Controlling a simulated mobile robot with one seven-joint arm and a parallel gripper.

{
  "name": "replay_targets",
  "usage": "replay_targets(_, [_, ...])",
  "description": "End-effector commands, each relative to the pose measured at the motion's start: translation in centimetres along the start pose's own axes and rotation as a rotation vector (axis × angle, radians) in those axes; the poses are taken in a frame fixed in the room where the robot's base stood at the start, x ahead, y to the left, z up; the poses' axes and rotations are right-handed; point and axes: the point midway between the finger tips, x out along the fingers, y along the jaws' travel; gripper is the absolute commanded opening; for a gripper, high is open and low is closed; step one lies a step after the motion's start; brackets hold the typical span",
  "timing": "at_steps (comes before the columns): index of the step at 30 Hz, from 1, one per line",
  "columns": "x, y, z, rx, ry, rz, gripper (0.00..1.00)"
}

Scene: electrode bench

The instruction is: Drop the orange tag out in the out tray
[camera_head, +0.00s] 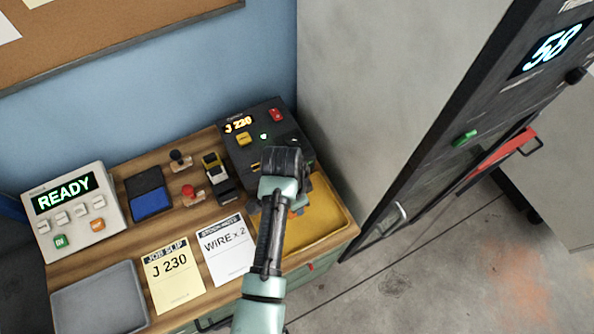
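My gripper (296,202) is over the left part of a yellow tray (325,217) at the right end of the bench. My own wrist and forearm cover most of the gripper, so its fingers do not show clearly. A small bit of orange (299,205) shows just beside the wrist, above or in the yellow tray. It may be the orange tag, but too little shows to tell, or to tell whether it is held. A grey tray (75,299) at the front left looks empty. I see no readable label on either tray.
A grey box reading READY (62,191), a blue pad (152,202), small stamps (189,191) and a black device reading J 230 (240,124) stand along the back. Paper slips (172,279) lie in front. A tall grey cabinet (375,90) bounds the right side.

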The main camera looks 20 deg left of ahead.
Motion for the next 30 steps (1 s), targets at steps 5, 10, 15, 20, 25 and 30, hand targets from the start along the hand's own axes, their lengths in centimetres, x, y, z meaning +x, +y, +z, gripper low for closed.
replay_targets(5, [0.78,0.00,0.07,0.001,0.001,-0.001,0.00])
replay_targets(10, [0.77,0.00,0.07,0.001,0.001,-0.001,0.00])
replay_targets(15, [1.08,-0.01,0.11,0.001,0.001,-0.001,0.24])
replay_targets(20, [1.05,0.00,0.11,0.001,0.001,0.000,0.49])
replay_targets(25, [1.04,0.00,0.11,0.001,0.001,0.000,0.49])
replay_targets(30, [0.47,-0.02,0.03,0.001,0.001,-0.001,0.49])
